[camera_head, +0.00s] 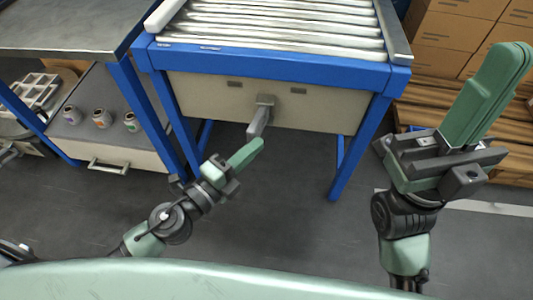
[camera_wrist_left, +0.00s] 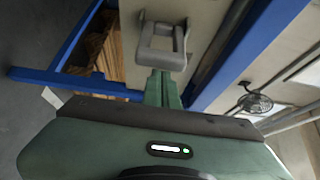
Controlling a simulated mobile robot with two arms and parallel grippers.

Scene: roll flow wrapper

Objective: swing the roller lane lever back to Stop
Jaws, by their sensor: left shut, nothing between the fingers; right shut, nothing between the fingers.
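The roller lane (camera_head: 280,30) has metal rollers on a blue frame. Its grey lever (camera_head: 260,117) sticks out from the beige front panel and slants down toward me, between two small dark plates too small to read. In the left wrist view the lever (camera_wrist_left: 146,50) looks like a grey loop on the panel. My left gripper (camera_head: 258,144) is shut and empty, its green fingertips just below the lever's end. In the left wrist view the fingertips (camera_wrist_left: 163,73) are close below the loop; I cannot tell whether they touch. My right gripper (camera_head: 513,58) is shut and empty, raised at the right.
A metal-topped table (camera_head: 70,28) with a blue frame stands at the left, with several small cans (camera_head: 102,118) on its lower level. Cardboard boxes (camera_head: 452,38) on wooden pallets (camera_head: 420,108) stand at the right. The floor (camera_head: 290,200) before the lane is clear.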

